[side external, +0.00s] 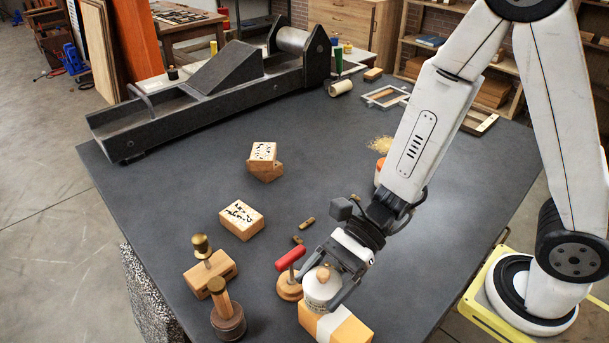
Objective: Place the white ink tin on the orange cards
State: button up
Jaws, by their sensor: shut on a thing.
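The white ink tin (320,292) is a round, pale tin with a wooden knob on top. My gripper (324,284) points down and is shut around its sides, one finger on each side. The orange cards (352,332) are a block-like stack with a white band, at the front edge of the picture. The tin is upright directly over the left part of the stack and overlaps it in this view. I cannot tell whether its base touches the cards. Part of the stack is hidden behind the tin.
A red-handled tool (290,260) on a round wooden base stands close left of the tin. Further left are a dark-based stamp (228,322), a brass-knobbed wooden block (210,274) and printed blocks (241,221). A long black press (220,85) fills the back left.

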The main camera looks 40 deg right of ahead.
jog(key=shift+f, duration=0.85)
jog(key=shift+f, duration=0.15)
jog(key=o, duration=1.3)
jog(key=shift+o, duration=0.2)
jog(key=shift+v, duration=0.8)
jog(key=v, duration=1)
jog(key=shift+d, duration=0.2)
